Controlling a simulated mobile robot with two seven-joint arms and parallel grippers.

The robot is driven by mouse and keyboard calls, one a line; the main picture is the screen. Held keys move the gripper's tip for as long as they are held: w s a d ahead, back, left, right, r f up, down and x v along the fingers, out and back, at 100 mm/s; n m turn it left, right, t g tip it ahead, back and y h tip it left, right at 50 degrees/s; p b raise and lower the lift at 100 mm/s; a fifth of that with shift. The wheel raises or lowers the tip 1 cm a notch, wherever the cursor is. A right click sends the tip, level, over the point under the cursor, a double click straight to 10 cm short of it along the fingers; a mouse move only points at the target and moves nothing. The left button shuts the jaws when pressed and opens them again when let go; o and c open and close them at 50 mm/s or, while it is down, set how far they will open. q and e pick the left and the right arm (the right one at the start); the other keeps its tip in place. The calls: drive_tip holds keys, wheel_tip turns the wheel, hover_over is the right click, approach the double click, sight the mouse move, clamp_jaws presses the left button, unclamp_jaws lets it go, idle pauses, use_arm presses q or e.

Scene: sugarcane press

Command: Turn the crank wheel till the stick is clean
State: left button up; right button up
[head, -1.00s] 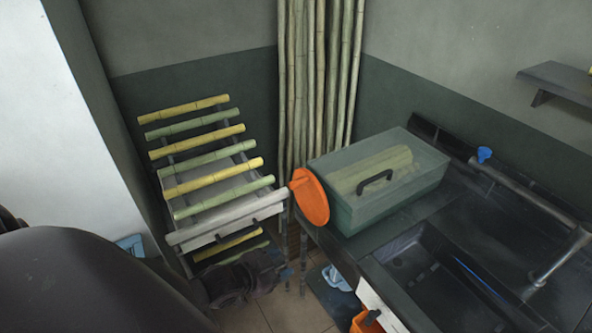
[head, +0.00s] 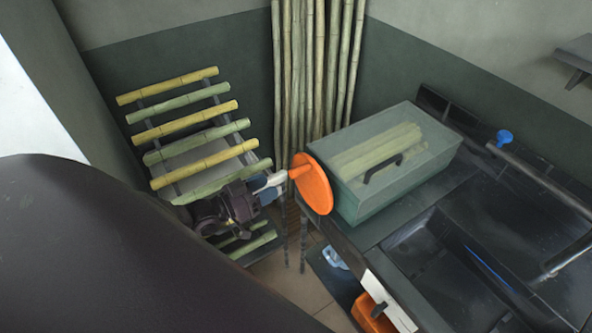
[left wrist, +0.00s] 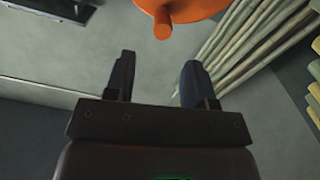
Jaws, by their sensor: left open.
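The orange crank wheel (head: 314,184) is on the left end of the green press box (head: 355,205), with a short peg handle (head: 300,172) pointing left. Pale green sticks (head: 378,148) show through the box's clear top. My left gripper (head: 276,181) is close to the peg handle; the head view does not show clearly whether they touch. In the left wrist view, my left gripper (left wrist: 155,82) is open with nothing between its fingers. The handle (left wrist: 162,26) and wheel (left wrist: 195,9) lie beyond the fingertips there. My right gripper is not in view.
A rack of yellow and green bamboo poles (head: 185,128) stands at the left. Tall bamboo poles (head: 310,70) lean in the back corner. A dark sink (head: 450,260) and a blue-handled tap (head: 504,137) are right of the box. An orange bin (head: 372,313) is below.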

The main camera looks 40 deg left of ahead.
sight(294, 174)
use_arm(q)
drive_tip(key=b+x, duration=0.2)
drive_tip(key=x, duration=0.7)
drive_tip(key=shift+a+f+b, duration=0.1)
drive_tip(key=shift+f+b, duration=0.05)
drive_tip(key=shift+b, duration=0.2)
drive_tip(key=shift+w, duration=0.4)
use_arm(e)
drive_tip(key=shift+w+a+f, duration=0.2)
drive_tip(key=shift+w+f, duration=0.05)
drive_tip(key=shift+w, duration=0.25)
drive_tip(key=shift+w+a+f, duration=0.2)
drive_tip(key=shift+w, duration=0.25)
use_arm(q)
drive_tip(key=c, duration=0.9)
clamp_jaws()
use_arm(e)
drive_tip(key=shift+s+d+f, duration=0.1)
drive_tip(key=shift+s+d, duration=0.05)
